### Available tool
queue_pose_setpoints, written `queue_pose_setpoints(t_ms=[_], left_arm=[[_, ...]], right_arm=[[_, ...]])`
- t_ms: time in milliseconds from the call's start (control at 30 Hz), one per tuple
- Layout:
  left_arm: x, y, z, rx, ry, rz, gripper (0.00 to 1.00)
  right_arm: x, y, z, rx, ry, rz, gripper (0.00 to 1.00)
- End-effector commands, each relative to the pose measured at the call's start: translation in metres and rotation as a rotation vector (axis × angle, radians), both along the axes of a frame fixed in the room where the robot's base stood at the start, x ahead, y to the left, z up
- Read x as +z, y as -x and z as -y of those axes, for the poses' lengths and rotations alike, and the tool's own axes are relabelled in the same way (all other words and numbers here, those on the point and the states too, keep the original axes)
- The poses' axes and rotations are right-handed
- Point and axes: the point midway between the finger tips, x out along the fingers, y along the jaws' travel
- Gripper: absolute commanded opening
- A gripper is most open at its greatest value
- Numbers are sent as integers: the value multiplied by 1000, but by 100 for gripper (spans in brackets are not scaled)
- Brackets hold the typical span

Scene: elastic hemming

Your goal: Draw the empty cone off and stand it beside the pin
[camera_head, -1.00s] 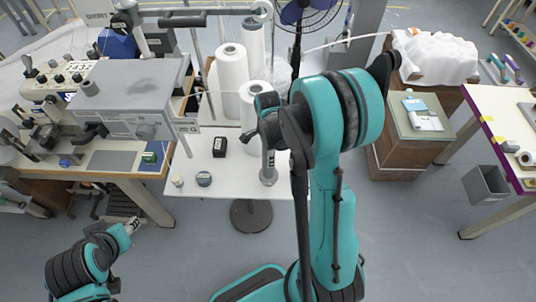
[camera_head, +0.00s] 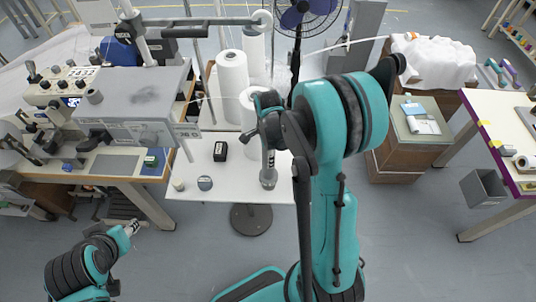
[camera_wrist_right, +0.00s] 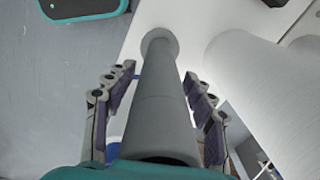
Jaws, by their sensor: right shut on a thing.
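A grey empty cone (camera_head: 268,170) shows below my right gripper (camera_head: 266,122) at the front of the white table. In the right wrist view the grey cone (camera_wrist_right: 159,95) runs lengthwise between the two pads of my right gripper (camera_wrist_right: 158,97), which is shut on it. Its wide end is nearest the camera. Its far end shows a rounded grey flare over the white surface; I cannot tell whether it touches. I cannot make out the pin. My left gripper (camera_head: 131,229) is low at the left, away from the table; its finger opening is too small to judge.
Large white thread cones (camera_head: 231,82) stand close behind and left of my right gripper. A black box (camera_head: 220,151) and two small round items (camera_head: 204,183) lie on the white table (camera_head: 235,187). A sewing machine (camera_head: 135,95) stands left. The table's front left is mostly clear.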

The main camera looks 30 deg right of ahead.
Motion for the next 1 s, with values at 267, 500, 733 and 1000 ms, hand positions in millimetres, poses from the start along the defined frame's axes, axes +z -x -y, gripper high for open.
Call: queue_pose_setpoints(t_ms=[267,500,733,1000], left_arm=[[12,0,0,0,0,0,40],[25,0,0,0,0,0,40],[26,0,0,0,0,0,40],[26,0,0,0,0,0,40]], right_arm=[[17,0,0,0,0,0,20],[37,0,0,0,0,0,20],[40,0,0,0,0,0,20],[40,0,0,0,0,0,20]])
